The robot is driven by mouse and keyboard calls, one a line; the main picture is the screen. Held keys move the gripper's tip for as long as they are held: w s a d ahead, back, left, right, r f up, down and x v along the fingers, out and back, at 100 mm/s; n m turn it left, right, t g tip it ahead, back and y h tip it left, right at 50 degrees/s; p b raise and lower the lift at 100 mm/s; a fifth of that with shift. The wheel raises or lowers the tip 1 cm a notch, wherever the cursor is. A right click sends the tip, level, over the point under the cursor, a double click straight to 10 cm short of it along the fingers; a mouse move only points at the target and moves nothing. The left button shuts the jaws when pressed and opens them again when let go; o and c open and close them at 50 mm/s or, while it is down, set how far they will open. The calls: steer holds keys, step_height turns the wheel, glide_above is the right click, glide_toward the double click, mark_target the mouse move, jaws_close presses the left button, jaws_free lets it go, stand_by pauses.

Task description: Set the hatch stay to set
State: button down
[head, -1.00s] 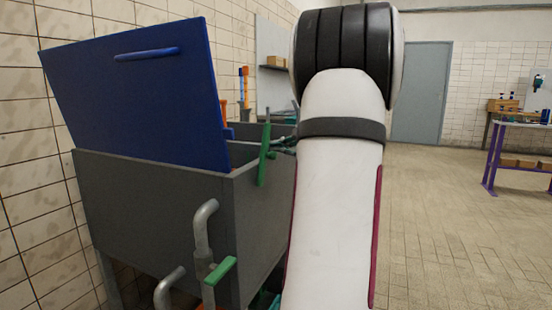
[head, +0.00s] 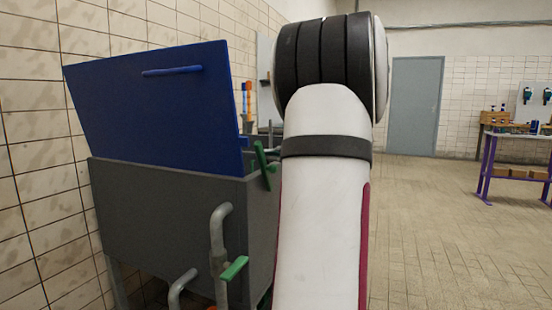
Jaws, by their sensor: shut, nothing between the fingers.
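The blue hatch lid (head: 160,110) stands raised and tilted on a grey box (head: 165,210), with a blue bar handle (head: 172,71) near its upper edge. A green lever (head: 262,166), which looks like the hatch stay, stands at the box's right-hand edge. A short green piece sticks out beside it, and my arm partly covers the area to its right. My white arm (head: 322,200) fills the middle of the view. My gripper is hidden behind it, so its distance from the green lever cannot be told.
Grey bent pipes (head: 219,235) with a green valve handle (head: 234,268) stand before the box. A tiled wall (head: 35,120) runs along the left. A purple-legged table (head: 484,165) stands at the right. The floor (head: 430,225) between is clear.

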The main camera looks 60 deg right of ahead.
steer(key=shift+a+f, duration=0.1)
steer(key=shift+a, duration=0.4)
stand_by(0.3)
